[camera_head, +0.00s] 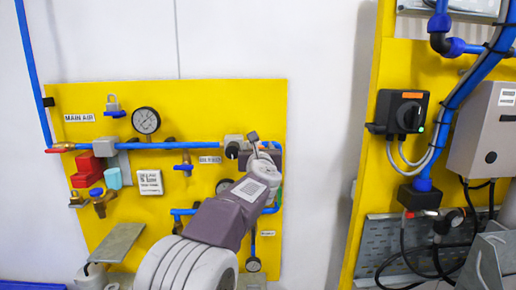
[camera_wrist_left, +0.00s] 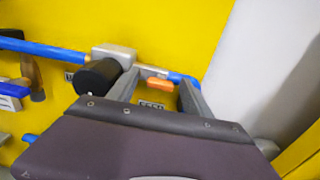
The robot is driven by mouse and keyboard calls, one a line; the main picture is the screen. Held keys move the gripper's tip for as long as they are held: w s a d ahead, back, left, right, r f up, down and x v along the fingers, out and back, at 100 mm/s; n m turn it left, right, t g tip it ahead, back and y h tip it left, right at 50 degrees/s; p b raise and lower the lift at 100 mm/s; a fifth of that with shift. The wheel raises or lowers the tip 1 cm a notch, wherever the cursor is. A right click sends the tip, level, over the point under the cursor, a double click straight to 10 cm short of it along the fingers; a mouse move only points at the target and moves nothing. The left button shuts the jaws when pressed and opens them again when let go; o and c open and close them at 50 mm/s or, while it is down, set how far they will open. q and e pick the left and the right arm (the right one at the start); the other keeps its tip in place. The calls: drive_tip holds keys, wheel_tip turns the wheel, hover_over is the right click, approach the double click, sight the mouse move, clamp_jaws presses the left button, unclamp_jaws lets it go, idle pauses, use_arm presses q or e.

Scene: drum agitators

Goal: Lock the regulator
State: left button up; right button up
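The regulator (camera_head: 233,147) sits on the blue pipe at the upper right of the left yellow panel. It has a grey body and a black round knob (camera_wrist_left: 98,77), which faces out in the left wrist view. An orange tab (camera_wrist_left: 159,84) shows just right of the body. My left gripper (camera_wrist_left: 160,88) is open, its two grey fingers apart in front of the pipe, with the tab between them in the picture. I cannot tell whether a finger touches the regulator. In the head view my left gripper (camera_head: 256,143) partly hides the pipe right of the knob. My right gripper does not show.
A grey plate (camera_head: 117,243) juts out below. Right of a bare white wall stands another yellow panel with a black switch (camera_head: 401,112).

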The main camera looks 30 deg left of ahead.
use_arm(q)
drive_tip(key=shift+d, duration=0.1)
clamp_jaws()
drive_tip(key=shift+m, duration=0.4)
drive_tip(key=shift+w+d+f+m+p, duration=0.15)
drive_tip(key=shift+m+p, duration=0.9)
drive_tip(key=shift+m, duration=3.2)
drive_tip(key=shift+f+m+p, duration=0.1)
drive_tip(key=shift+m+p, duration=0.95)
drive_tip(key=shift+m, duration=3.5)
